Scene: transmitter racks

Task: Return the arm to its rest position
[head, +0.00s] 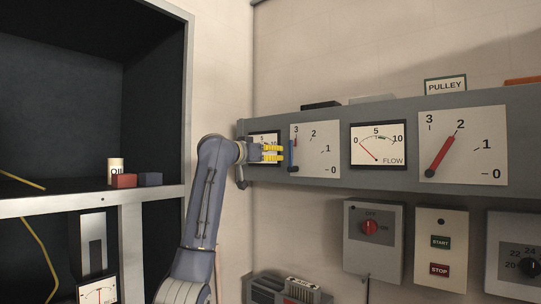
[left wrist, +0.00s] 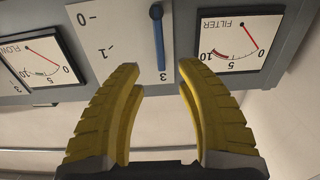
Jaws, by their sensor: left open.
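My left arm comes up from the lower left in the head view, with its yellow-fingered left gripper (head: 273,153) in front of the panel at the left. The gripper is open. In the left wrist view its two yellow fingers (left wrist: 162,95) are spread with nothing between them. A blue pointer (left wrist: 157,38) on a white 0-to-3 dial (left wrist: 112,35) lies beyond the fingertips and points at 3. The blue pointer also shows just right of the fingers in the head view (head: 291,155). My right gripper is not in view.
The grey panel (head: 340,181) also carries a FLOW meter (head: 377,146) and a red-pointer dial (head: 462,146) pointing near 2. Switch boxes (head: 374,237) hang below. A dark cabinet at left holds an oil can (head: 116,167) and small blocks (head: 124,181).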

